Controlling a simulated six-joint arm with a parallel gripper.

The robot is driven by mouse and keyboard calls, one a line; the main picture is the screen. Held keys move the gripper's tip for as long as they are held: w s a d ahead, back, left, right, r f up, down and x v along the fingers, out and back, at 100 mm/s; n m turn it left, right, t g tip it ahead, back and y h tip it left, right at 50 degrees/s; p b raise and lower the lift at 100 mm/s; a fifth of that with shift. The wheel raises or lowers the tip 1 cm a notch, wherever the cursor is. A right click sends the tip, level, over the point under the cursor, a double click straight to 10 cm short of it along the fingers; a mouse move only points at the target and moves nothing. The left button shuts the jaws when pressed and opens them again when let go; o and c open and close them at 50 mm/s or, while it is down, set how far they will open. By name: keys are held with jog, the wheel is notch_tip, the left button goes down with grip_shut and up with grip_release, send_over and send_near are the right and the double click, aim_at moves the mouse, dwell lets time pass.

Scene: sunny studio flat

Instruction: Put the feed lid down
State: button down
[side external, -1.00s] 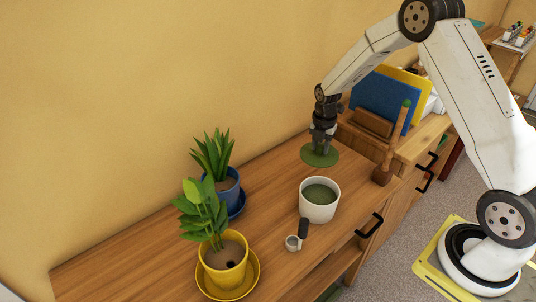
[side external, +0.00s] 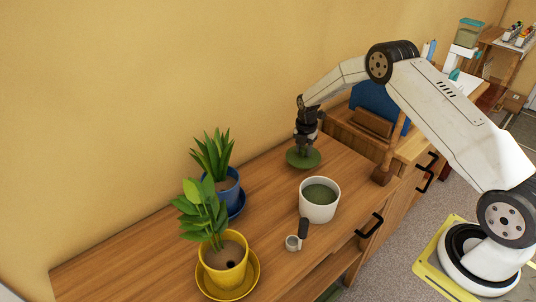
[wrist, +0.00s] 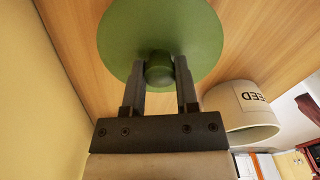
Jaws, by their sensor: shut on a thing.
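The feed lid is a round green disc with a knob; it shows in the side view (side external: 303,160) and in the wrist view (wrist: 160,28). My gripper (side external: 305,148) is shut on the lid's knob, and its two fingers flank the knob in the wrist view (wrist: 160,72). The lid is level, over the wooden top behind the feed pot; I cannot tell whether it touches the wood. The white feed pot (side external: 319,207) stands uncovered with green contents. Its printed label shows in the wrist view (wrist: 240,112).
A small scoop with a dark handle (side external: 293,242) lies in front of the pot. A plant in a blue pot (side external: 228,190) and one in a yellow pot (side external: 224,270) stand to the left. The wooden top (side external: 270,195) is clear between the blue pot and the lid.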

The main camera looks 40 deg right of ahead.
aim_at(302, 156)
jog(key=shift+w+f, duration=0.15)
jog(key=shift+f, duration=0.05)
jog(key=shift+w+f, duration=0.1)
jog(key=shift+f, duration=1.55)
jog(key=shift+f, duration=0.1)
jog(key=shift+c, duration=1.8)
grip_release()
jog(key=shift+r, duration=6.1)
